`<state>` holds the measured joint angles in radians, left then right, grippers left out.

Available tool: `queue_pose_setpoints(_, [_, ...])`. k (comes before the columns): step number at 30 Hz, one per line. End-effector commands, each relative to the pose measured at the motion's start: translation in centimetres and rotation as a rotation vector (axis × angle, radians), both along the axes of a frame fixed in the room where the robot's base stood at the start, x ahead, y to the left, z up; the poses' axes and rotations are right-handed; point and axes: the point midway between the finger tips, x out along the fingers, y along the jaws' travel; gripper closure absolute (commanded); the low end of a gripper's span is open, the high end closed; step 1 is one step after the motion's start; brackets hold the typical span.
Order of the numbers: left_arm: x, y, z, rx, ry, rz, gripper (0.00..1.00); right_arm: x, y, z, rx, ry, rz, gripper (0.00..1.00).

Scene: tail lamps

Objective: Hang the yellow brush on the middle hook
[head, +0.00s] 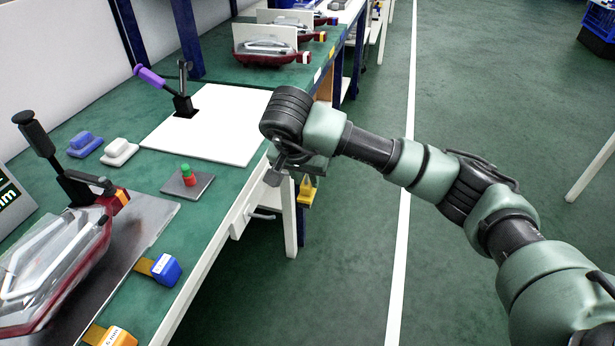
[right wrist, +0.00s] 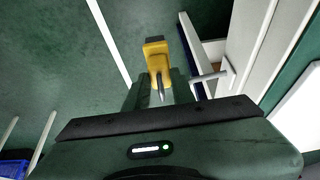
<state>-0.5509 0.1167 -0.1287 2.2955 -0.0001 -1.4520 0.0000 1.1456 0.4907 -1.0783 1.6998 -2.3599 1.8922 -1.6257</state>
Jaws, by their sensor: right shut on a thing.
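The yellow brush (head: 306,190) shows just below my right gripper (head: 287,168), beside the right edge of the workbench. In the right wrist view the yellow brush (right wrist: 157,50) is at the top centre, with a dark end away from the gripper. My right gripper is shut on it, though the contact itself is largely hidden. A pale bar-like handle (right wrist: 212,76) on the bench side shows right of the brush, apart from it. I cannot make out the middle hook for certain. My left gripper is not in view.
The green workbench (head: 222,210) holds a white board (head: 225,145), a red and green button (head: 187,175), blue and white blocks, clamps and red tail lamps (head: 60,265). A white leg (head: 290,215) stands under the bench edge.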

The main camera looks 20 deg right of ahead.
Motion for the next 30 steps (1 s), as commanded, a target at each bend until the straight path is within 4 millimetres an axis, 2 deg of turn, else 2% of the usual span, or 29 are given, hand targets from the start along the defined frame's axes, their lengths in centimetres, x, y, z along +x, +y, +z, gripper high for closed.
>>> queue_pose_setpoints(1, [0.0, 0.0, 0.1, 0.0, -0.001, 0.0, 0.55, 0.3, 0.7, 0.4, 0.016, -0.017, 0.014, 1.0])
queue_pose_setpoints(13, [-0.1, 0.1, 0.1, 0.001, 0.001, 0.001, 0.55, 0.4, 1.1, 0.6, 0.018, -0.017, 0.017, 1.0])
queue_pose_setpoints(30, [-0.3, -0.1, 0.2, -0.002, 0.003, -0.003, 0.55, -0.4, -0.1, 0.5, 0.017, -0.015, 0.016, 1.0])
